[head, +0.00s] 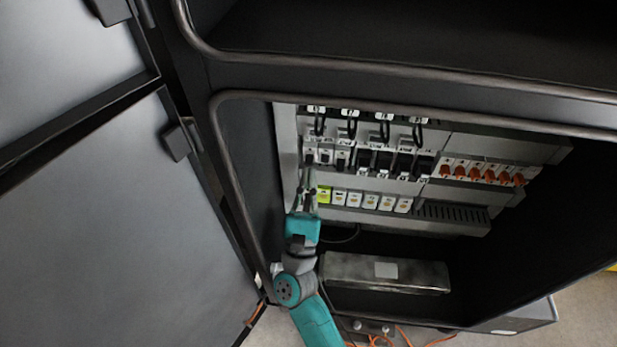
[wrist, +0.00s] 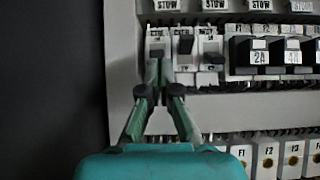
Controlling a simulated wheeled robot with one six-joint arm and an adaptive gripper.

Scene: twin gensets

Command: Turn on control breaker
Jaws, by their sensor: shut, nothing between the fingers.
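Three white breakers stand in a row at the left of the panel's middle row. In the wrist view they are the left breaker (wrist: 156,36), the middle breaker (wrist: 184,62) and the right breaker (wrist: 209,45). Their small labels are unreadable, so I cannot tell which is the control breaker. The middle one's dark toggle sits high; the right one's appears lower. In the head view my gripper (head: 309,168) reaches up to this row.
Black labelled switches (wrist: 260,56) stand right of the breakers. Below runs a row of fuse holders (head: 354,199), and orange-red switches (head: 475,173) are at the right. The open cabinet door (head: 110,220) is on the left. A metal box (head: 385,272) lies below the panel.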

